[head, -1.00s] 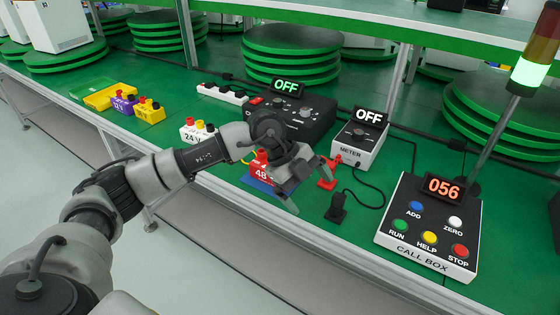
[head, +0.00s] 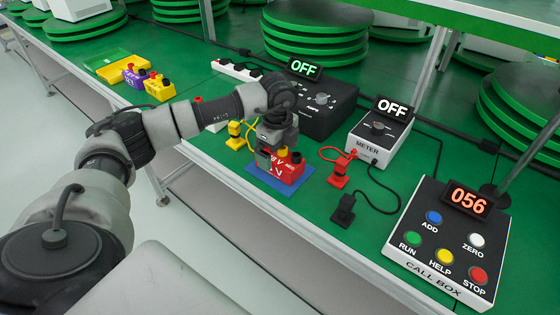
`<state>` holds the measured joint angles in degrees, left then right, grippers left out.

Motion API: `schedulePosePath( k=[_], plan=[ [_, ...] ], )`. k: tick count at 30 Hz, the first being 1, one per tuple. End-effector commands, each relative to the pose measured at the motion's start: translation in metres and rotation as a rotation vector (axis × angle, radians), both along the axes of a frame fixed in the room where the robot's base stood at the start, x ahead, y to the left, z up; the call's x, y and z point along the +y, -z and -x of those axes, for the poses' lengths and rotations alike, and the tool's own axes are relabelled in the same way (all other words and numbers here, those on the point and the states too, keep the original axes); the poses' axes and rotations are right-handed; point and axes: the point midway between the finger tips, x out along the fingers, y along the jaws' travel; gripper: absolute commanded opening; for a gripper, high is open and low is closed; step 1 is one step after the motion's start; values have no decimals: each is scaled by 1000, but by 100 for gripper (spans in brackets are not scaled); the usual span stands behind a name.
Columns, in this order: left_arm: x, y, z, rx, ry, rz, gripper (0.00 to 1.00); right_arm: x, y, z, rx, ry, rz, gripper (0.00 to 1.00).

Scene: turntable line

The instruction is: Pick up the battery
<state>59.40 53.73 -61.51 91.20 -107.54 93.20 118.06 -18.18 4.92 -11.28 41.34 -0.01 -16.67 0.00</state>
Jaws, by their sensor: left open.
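A red battery (head: 291,174) with yellow and dark terminals stands upright on a blue mat (head: 309,178) at the middle of the green bench. My left gripper (head: 266,163) points down over the battery's left side and hides part of it. Its jaws are open. I cannot tell whether a finger touches the battery. My right gripper is not in view.
A red clamp (head: 338,170) and black plug (head: 343,209) lie right of the battery; a yellow clamp (head: 236,135) lies left. Behind are the meter (head: 378,138) and a black unit (head: 328,106). The call box (head: 447,242) stands front right. Purple (head: 133,77) and yellow (head: 160,89) batteries stand far left.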

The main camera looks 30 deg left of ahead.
Motion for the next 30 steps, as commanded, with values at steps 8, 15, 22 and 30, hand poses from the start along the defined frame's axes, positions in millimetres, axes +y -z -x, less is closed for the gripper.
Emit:
schedulePosePath(
  k=[8,15,22,30],
  plan=[
    [-1,30,1,1,0,1,98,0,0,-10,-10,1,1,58],
    [-1,30,0,1,1,1,92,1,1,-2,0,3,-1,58],
    [-1,30,0,1,1,1,56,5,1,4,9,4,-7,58],
    [-1,28,0,-3,0,1,22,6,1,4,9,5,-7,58]
  ],
)
